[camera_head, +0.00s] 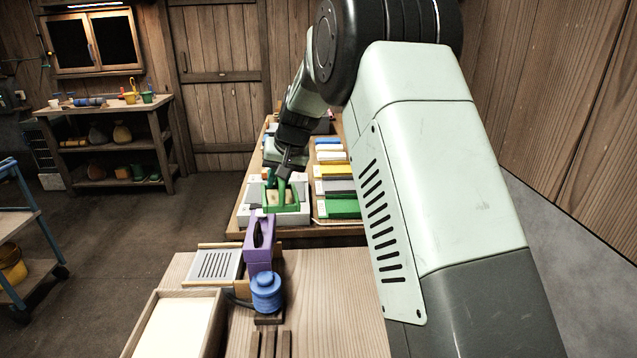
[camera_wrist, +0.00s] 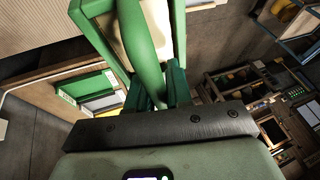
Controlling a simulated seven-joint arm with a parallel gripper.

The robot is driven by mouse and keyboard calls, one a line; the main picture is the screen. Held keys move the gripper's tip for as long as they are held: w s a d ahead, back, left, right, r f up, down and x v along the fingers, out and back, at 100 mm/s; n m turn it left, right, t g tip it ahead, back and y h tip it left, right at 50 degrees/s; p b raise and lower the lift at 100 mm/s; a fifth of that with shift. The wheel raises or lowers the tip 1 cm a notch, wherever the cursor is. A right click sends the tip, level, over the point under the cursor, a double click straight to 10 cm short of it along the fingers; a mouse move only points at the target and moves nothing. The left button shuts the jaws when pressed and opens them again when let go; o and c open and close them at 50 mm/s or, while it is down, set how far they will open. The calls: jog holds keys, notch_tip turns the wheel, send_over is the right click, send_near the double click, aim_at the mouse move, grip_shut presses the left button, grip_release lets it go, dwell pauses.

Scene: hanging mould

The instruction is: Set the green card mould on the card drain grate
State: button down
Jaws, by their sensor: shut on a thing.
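The green card mould (camera_head: 294,207) is a green frame with a pale cream panel and a green handle. It hangs from my gripper (camera_head: 283,177), over the far table. In the wrist view my gripper (camera_wrist: 160,92) is shut on the handle, and the green frame of the mould (camera_wrist: 97,38) fills the upper middle. The card drain grate (camera_head: 215,265) is a pale slotted plate in a wooden surround on the near table, nearer the camera and to the left of the mould. The wrist view does not show the grate.
A tall purple box (camera_head: 259,240) stands just right of the grate, with a blue round-topped object (camera_head: 266,291) in front. A shallow wooden tray (camera_head: 152,324) lies at the near left. Stacks of coloured cards (camera_head: 338,187) sit right of the mould. The near table's right part is bare.

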jog(key=w+a+f, duration=0.3)
jog(key=a, duration=0.4)
jog(key=w+a+f, duration=0.2)
jog(key=a+f, duration=0.1)
jog(key=a, duration=0.4)
jog(key=shift+s+a+f+m+t, duration=0.1)
jog(key=shift+s+a+f+m, duration=0.2)
jog(key=shift+a+f, duration=1.5)
jog(key=shift+s+a+f+m+t, duration=0.15)
jog(key=shift+s+f+m, duration=0.15)
jog(key=shift+f, duration=3.1)
jog(key=shift+s+a+f+m+t, duration=0.15)
jog(key=shift+a+f+m, duration=0.55)
jog(key=shift+f, duration=1.9)
jog(key=shift+a+f+n, duration=0.3)
jog(key=shift+f, duration=0.15)
jog(key=c, duration=1)
grip_release()
jog(key=shift+o, duration=0.2)
jog(key=shift+s, duration=0.1)
